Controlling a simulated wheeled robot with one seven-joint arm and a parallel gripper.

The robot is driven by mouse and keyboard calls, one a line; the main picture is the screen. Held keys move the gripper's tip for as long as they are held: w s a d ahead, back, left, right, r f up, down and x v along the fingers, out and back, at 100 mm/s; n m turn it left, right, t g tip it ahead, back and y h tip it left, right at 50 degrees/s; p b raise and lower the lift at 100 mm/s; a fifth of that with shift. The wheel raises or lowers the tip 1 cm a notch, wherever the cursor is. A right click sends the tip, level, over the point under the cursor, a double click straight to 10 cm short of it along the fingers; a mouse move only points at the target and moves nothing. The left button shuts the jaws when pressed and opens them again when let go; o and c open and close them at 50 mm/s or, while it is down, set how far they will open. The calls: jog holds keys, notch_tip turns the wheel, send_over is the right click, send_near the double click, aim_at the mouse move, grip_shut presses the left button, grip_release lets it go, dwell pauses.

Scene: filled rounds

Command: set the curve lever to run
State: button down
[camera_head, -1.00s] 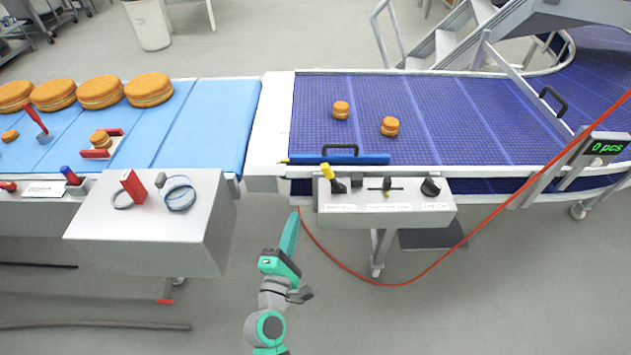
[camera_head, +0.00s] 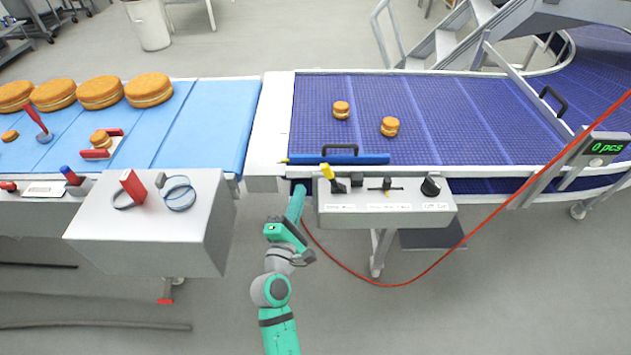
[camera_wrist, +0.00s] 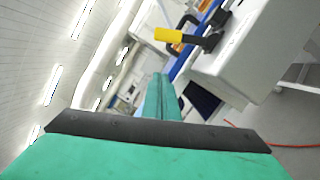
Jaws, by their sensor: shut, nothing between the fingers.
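A grey control box (camera_head: 385,216) is fixed to the front of the purple belt. At its left end a lever with a yellow grip (camera_head: 327,171) leans up and to the left from a black base. The same lever's yellow grip (camera_wrist: 174,34) shows in the wrist view, beyond and above my fingers. My gripper (camera_head: 299,190) is shut and empty, just left of the box and apart from the lever. In the wrist view my gripper (camera_wrist: 160,82) points toward the box's left end. The label under the lever is too small to read.
The box also carries a small slider (camera_head: 387,184) and a black knob (camera_head: 430,187). A blue bar (camera_head: 340,159) lies behind the lever. A red cable (camera_head: 390,286) loops in front. A grey cabinet (camera_head: 150,235) stands left of my arm. Two orange rounds sit on the purple belt.

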aim_at(331, 178)
jog(key=w+d, duration=0.1)
jog(key=w+d+r, duration=0.1)
jog(key=d, duration=0.1)
jog(key=w+d+r, duration=0.1)
jog(key=shift+w+d, duration=0.2)
jog(key=shift+d, duration=0.05)
jog(key=shift+w+a, duration=0.1)
dwell(0.3)
